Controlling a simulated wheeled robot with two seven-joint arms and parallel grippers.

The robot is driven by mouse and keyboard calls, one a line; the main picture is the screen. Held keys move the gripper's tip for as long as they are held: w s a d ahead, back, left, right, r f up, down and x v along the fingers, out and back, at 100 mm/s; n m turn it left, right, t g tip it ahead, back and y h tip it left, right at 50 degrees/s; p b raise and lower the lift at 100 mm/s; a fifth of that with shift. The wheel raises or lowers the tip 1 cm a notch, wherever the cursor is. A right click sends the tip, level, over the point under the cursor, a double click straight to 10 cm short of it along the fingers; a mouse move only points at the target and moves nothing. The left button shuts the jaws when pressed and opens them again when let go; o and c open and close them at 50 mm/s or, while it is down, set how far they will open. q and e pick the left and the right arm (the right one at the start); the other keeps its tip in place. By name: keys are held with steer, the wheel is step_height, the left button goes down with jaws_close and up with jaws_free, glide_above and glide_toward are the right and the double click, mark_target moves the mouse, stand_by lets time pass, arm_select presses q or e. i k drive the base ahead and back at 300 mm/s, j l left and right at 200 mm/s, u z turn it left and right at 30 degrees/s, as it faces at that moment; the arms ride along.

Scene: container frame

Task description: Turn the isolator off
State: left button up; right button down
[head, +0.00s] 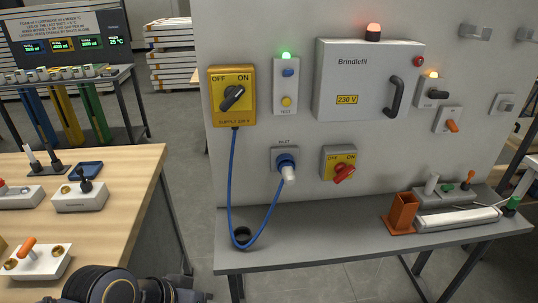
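Two yellow rotary switches marked OFF and ON are on the grey panel, and I cannot tell from the picture which is the isolator. The larger switch (217,113), marked as a supply, has a black handle (233,97) slanting up to the right, towards ON. The smaller switch (328,171) is lower on the panel and has a red handle (344,173), also slanting up to the right, towards ON. Dark links of my arm show at the bottom left, well below both switches. No gripper fingertips are visible.
A blue cable (231,190) loops from the supply switch to a blue-and-white inlet plug (287,168). The Brindlefil cabinet (350,84) has a projecting handle (395,96). A grey shelf (310,229) juts out below. A wooden table (120,165) stands left.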

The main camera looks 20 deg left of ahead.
mark_target(343, 171)
steer(key=i+u, duration=0.3)
steer(key=u, duration=0.15)
steer(key=i+l+u, duration=0.2)
steer(key=u, duration=0.2)
steer(key=i+l+u, duration=0.25)
steer(key=u, duration=0.2)
